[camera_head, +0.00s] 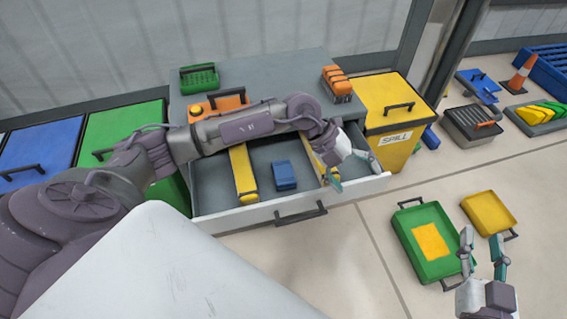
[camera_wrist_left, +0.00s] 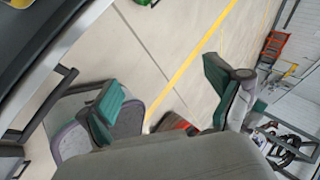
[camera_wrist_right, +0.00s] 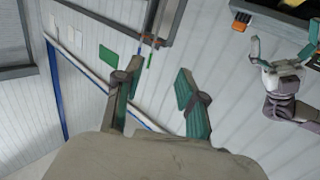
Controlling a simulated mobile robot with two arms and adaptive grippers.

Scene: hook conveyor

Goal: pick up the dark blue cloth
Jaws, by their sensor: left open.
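A dark blue folded cloth (camera_head: 284,175) lies on the floor of the open drawer (camera_head: 237,220), right of a yellow strip. My left gripper (camera_head: 354,174) is open and empty over the drawer's right part, to the right of the cloth and apart from it. The left wrist view shows the spread left fingers (camera_wrist_left: 165,100) with nothing between them; the cloth is not seen there. My right gripper (camera_head: 483,243) is open and empty at the lower right, beside the green tray; it also shows in the right wrist view (camera_wrist_right: 155,90).
Yellow dividers (camera_head: 243,172) stand in the drawer. A yellow spill bin (camera_head: 394,140) stands close right of it. A green tray (camera_head: 427,270) with a yellow sheet and a yellow tray (camera_head: 490,213) lie on the floor. Bare floor (camera_head: 340,250) is in front of the drawer.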

